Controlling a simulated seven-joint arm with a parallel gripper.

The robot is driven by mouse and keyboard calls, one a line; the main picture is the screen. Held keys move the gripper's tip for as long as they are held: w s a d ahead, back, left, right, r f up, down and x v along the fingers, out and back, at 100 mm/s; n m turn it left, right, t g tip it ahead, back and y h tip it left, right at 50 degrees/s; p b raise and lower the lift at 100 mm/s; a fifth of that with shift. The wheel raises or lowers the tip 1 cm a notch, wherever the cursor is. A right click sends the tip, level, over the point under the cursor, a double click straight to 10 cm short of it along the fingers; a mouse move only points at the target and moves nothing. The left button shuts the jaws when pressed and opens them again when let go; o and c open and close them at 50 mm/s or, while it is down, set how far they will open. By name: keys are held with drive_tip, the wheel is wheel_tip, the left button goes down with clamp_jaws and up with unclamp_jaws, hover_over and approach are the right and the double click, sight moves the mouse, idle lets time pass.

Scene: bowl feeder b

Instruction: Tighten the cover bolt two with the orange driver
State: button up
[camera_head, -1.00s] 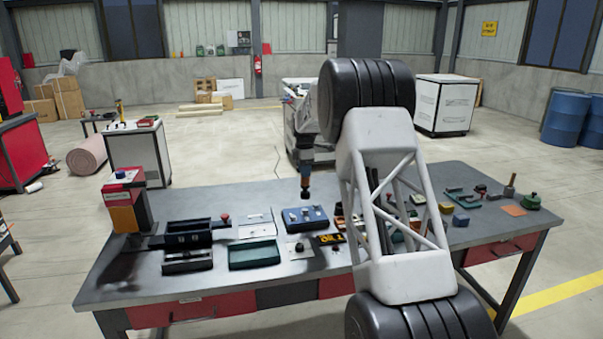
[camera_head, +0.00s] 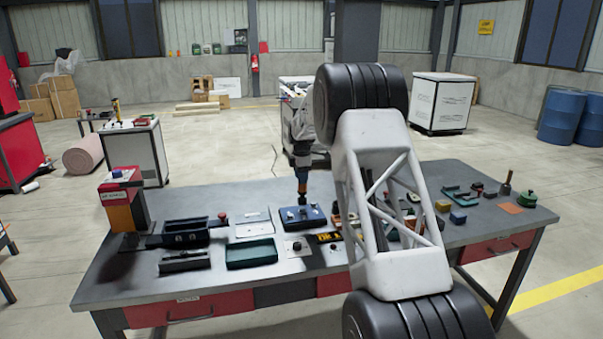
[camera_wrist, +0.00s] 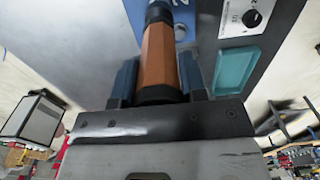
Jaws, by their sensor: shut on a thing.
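The orange driver (camera_wrist: 160,58) shows large in the wrist view, its tip hidden beyond its dark far end. My gripper (camera_wrist: 158,80) is shut on it, with a dark finger on each side of the handle. In the head view, my gripper (camera_head: 302,160) holds the driver (camera_head: 302,186) upright over the blue cover unit (camera_head: 315,222) on the table. The driver's low end is at or just above the unit's top; I cannot tell whether it touches a bolt. Part of the blue unit (camera_wrist: 183,8) shows past the driver in the wrist view, with a white marking. Bolt two is not clearly made out.
A green tray (camera_head: 252,262) and a pale plate with a black knob (camera_head: 297,246) lie in front of the unit. A black fixture (camera_head: 185,235) and an orange-red tower (camera_head: 125,212) stand left. Small parts crowd the right. My own white link hides part of the table.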

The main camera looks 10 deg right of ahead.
sight(301, 186)
drive_tip(key=shift+f, duration=2.2)
idle(5.8)
